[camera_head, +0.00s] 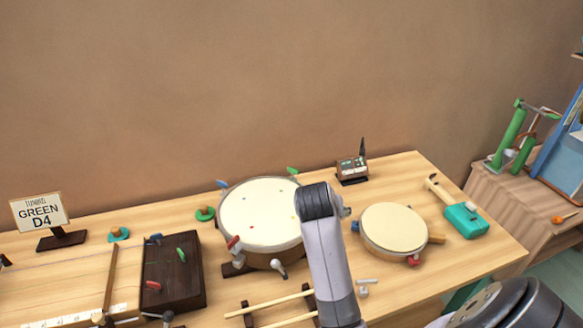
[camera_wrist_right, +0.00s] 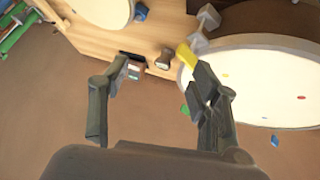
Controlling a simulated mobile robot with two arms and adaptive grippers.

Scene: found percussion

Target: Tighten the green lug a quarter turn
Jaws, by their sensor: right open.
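The large drum (camera_head: 262,212) has a pale head and coloured lugs around its rim. Its green lug (camera_head: 292,170) sticks up at the back edge. In the right wrist view, the drum (camera_wrist_right: 265,85) is at the right, and the green lug (camera_wrist_right: 185,111) lies at its rim, beside the right-hand finger in the picture. My right gripper (camera_wrist_right: 160,68) is open and empty, its fingers wide apart. I cannot tell its depth from the lug. In the head view my right arm covers the drum's right edge and the gripper is hidden. My left gripper is not in view.
A yellow lug (camera_wrist_right: 187,55) is close to one fingertip. A blue lug (camera_head: 222,184) is on the drum's back left. A small meter box (camera_head: 352,170) stands behind right. A smaller drum (camera_head: 394,229) lies right. A sign (camera_head: 40,212) reads GREEN D4.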

